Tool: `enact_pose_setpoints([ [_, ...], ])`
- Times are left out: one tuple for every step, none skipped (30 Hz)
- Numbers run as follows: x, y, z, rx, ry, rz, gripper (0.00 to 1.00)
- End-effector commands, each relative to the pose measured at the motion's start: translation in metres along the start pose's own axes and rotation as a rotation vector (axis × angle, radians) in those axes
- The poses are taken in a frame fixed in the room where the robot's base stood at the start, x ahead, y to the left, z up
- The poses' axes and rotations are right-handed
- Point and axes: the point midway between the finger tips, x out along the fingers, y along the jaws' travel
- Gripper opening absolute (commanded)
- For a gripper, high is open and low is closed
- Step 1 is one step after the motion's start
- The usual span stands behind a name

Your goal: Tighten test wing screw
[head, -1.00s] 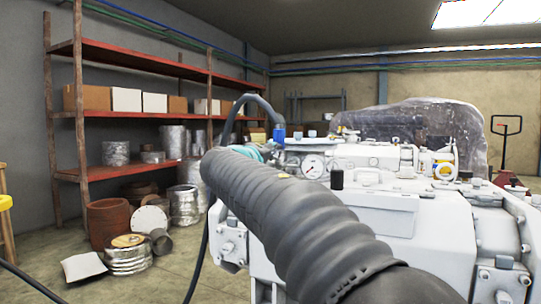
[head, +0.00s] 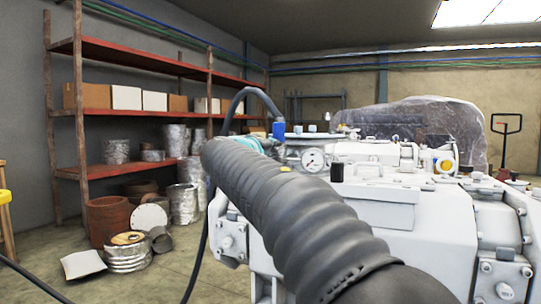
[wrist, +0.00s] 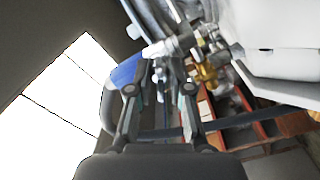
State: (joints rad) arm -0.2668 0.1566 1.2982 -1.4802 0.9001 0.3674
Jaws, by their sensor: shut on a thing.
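My gripper (wrist: 163,72) shows in the wrist view, its two fingers closing in on a small grey metal part (wrist: 162,77) at the tips. It is shut on this part, which fits the test wing screw, but blur hides its wings and thread. The white vacuum machine (wrist: 275,35) lies just beyond, close to the fingertips. In the head view the machine (head: 420,225) fills the right half, with a round pressure gauge (head: 313,160) on top. My dark ribbed arm crosses in front of it, and the gripper and screw cannot be made out there.
A blue fitting (head: 279,129) with a black hose (head: 257,93) stands by the arm's far end. A black knob (head: 337,172) rises from the machine top. Red shelves (head: 150,72) line the left wall, with drums on the floor. Open floor (head: 165,275) lies left of the machine.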

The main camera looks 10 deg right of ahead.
Motion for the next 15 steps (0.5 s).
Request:
enact_pose_setpoints([
  [0.0001,-0.0022,0.0009,0.009,0.000,-0.001,0.00],
  [0.0001,-0.0015,0.0005,0.010,0.000,-0.001,0.00],
  [0.0001,-0.0009,0.0001,0.010,-0.001,-0.002,0.00],
  [0.0001,-0.0008,0.0000,0.010,-0.001,-0.002,0.00],
  [0.0001,-0.0008,0.0000,0.010,-0.001,-0.002,0.00],
  [0.0001,-0.0009,0.0001,0.009,-0.001,-0.002,0.00],
  [0.0001,-0.0009,0.0001,0.009,-0.001,-0.002,0.00],
  [0.0001,-0.0009,0.0001,0.009,-0.001,-0.002,0.00],
  [0.0001,-0.0010,0.0001,0.009,-0.001,-0.002,0.27],
  [0.0001,-0.0010,0.0001,0.009,-0.001,-0.002,0.34],
  [0.0001,-0.0009,0.0001,0.009,-0.001,-0.002,0.42],
  [0.0000,-0.0009,0.0001,0.009,-0.001,-0.002,0.44],
  [0.0001,-0.0008,0.0001,0.009,-0.001,-0.002,0.44],
  [0.0001,-0.0008,0.0001,0.009,-0.001,-0.002,0.44],
  [0.0000,-0.0007,0.0001,0.009,-0.001,-0.002,0.44],
])
